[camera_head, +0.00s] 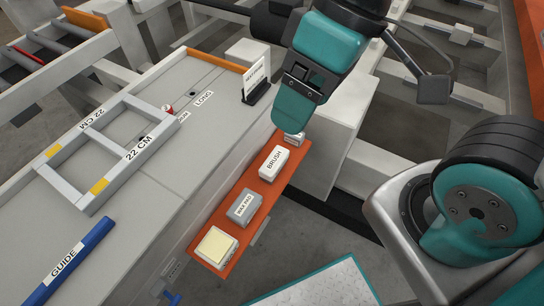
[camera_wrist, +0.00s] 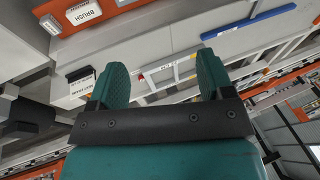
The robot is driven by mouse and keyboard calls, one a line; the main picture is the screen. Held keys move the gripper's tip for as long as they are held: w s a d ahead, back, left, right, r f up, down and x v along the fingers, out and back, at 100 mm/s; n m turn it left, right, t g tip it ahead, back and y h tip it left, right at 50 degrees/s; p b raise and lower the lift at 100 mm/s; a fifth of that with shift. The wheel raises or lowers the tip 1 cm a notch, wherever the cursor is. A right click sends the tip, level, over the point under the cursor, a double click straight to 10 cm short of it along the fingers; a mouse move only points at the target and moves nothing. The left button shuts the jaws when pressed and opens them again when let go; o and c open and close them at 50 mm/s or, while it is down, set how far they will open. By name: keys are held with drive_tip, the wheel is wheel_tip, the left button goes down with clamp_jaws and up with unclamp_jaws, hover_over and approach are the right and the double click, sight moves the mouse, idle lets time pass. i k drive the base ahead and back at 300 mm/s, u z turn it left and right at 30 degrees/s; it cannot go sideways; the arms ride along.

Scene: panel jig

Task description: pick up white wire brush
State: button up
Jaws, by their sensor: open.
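The white brush (camera_head: 274,162), a small white block labelled BRUSH, lies on the orange shelf (camera_head: 222,212) along the bench side. It also shows at the top left of the wrist view (camera_wrist: 84,12). My gripper (camera_head: 294,118) is above the far end of the shelf, past the brush and apart from it. In the wrist view my gripper (camera_wrist: 162,80) has its two teal fingers spread with nothing between them.
A grey labelled block (camera_head: 243,207) and a cream-topped pad (camera_head: 216,248) share the shelf. The bench holds a grey frame marked 22 CM (camera_head: 104,152), a blue guide bar (camera_head: 66,262) and an upright white sign (camera_head: 257,77). A pale box (camera_head: 345,125) stands right of the shelf.

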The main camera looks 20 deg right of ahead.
sight(272, 167)
drive_tip(key=k, duration=0.5)
drive_tip(key=u, duration=1.5)
drive_tip(key=i, duration=0.85)
drive_tip(key=z, duration=2.1)
